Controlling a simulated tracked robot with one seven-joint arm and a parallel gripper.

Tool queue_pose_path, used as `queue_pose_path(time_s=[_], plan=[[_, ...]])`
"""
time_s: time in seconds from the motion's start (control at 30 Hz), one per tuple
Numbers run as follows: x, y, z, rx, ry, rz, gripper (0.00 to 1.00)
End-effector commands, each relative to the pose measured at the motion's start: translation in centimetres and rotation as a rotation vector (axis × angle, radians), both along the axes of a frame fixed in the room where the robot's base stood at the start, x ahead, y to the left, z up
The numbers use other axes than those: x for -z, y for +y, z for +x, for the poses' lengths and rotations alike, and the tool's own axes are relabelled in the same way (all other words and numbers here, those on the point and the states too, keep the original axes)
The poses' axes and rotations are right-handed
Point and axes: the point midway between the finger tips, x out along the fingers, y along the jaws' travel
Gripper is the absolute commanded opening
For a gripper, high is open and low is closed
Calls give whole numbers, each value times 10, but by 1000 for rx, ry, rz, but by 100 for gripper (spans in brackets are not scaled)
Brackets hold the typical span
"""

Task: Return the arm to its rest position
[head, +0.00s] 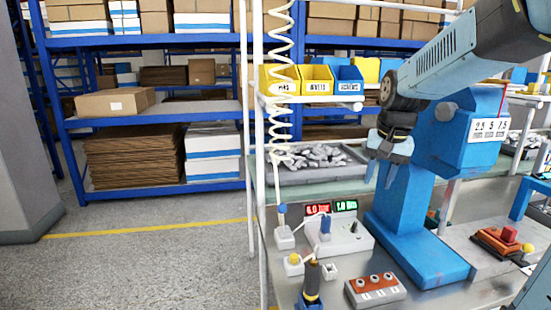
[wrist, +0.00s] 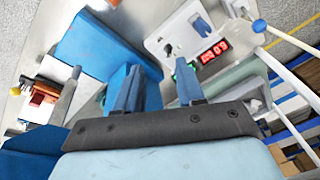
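My gripper (head: 381,172) hangs in the air above the bench, beside the blue column of the press-like stand. In the wrist view my gripper (wrist: 157,88) shows two blue fingers set apart with nothing between them, so it is open and empty. A white tester (head: 348,238) with a red and a green display and a blue lever stands on the bench; it also shows in the wrist view (wrist: 165,42). A red and orange block-like device (head: 497,243), perhaps a breaker, sits at the right. My gripper touches none of these in view.
The blue stand (head: 415,245) rises close to my gripper. A grey tray (head: 318,172) of metal parts lies behind. A red-topped box (head: 375,290), a dark handle (head: 312,278) and a yellow-tipped switch (head: 293,264) stand in front. A coiled cable (head: 279,80) hangs left.

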Motion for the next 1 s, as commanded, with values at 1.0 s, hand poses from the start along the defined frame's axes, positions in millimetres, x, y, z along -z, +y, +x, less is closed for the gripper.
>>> queue_pose_path(time_s=[1.0], plan=[[-14,14,-178,-318,-295,-162,38]])
